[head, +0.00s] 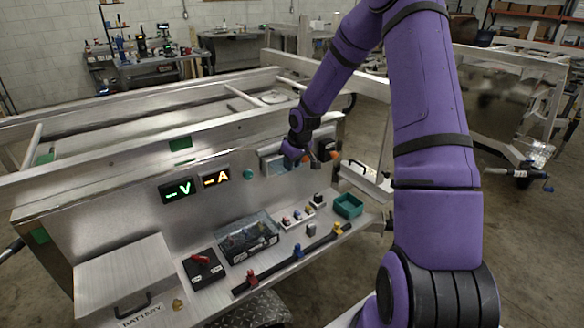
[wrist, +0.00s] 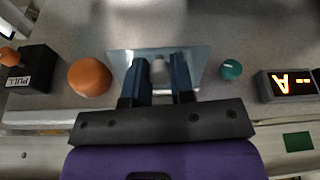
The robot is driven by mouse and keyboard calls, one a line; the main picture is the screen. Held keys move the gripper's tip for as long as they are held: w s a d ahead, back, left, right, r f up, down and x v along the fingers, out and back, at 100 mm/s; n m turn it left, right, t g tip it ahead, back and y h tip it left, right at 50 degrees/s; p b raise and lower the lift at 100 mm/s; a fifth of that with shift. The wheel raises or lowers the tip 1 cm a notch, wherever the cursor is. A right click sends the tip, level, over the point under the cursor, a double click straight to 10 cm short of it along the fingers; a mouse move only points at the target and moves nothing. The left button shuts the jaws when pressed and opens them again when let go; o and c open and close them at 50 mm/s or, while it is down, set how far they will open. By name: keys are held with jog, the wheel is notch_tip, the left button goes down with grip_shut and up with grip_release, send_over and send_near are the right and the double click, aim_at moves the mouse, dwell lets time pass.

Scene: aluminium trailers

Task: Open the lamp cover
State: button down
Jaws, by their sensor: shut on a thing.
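The lamp cover (wrist: 200,58) is a clear, bluish pane on the metal panel, partly hidden behind my fingers in the wrist view. In the head view the cover (head: 272,163) sits at the upper right of the panel, partly behind my wrist. My gripper (wrist: 160,68) is in front of the pane, with its two blue-grey fingers on either side of a small pale knob (wrist: 158,66). It is shut on this part of the cover. In the head view my gripper (head: 308,161) reaches the panel; its fingertips are hard to make out.
An orange dome (wrist: 90,77) and a black box labelled PULL (wrist: 27,69) are left of my fingers in the wrist view. A teal knob (wrist: 231,69) and an amber display (wrist: 289,84) are to the right. Below the panel, a shelf holds a green tray (head: 348,205).

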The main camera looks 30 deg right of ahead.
jog(key=shift+w+r+g, duration=0.2)
jog(key=shift+r+g, duration=0.4)
jog(key=shift+g, duration=0.3)
jog(key=c, duration=1)
grip_release()
jog(key=shift+r, duration=0.1)
jog(key=r, duration=0.7)
jog(key=s+r, duration=0.1)
jog(key=r, duration=0.2)
jog(key=shift+d+r, duration=0.25)
jog(key=shift+r, duration=0.05)
